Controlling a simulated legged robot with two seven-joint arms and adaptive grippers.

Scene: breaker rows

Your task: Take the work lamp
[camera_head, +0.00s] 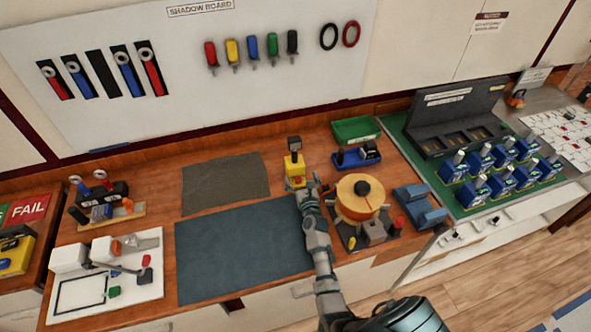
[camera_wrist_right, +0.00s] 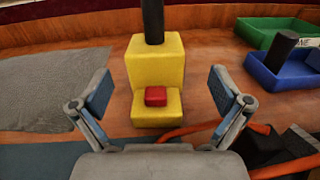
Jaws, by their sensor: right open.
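The work lamp (camera_head: 294,170) appears to be the yellow stepped block with a dark stem and head, upright on the wooden bench. In the right wrist view the lamp (camera_wrist_right: 156,72) stands straight ahead, with a red button on its low front step and its top cut off. My right gripper (camera_head: 306,188) is just in front of the lamp. In the wrist view its open fingers (camera_wrist_right: 161,92) appear either side of the lamp, with gaps on both sides and nothing held. My left gripper is not in view.
An orange reel (camera_head: 361,197) stands close to the right of my right arm. An orange cable (camera_wrist_right: 190,130) runs near the right finger. A blue tray (camera_head: 355,158) and green tray (camera_head: 355,131) lie behind right. A dark mat (camera_head: 235,250) and grey cloth (camera_head: 225,183) leave the left clear.

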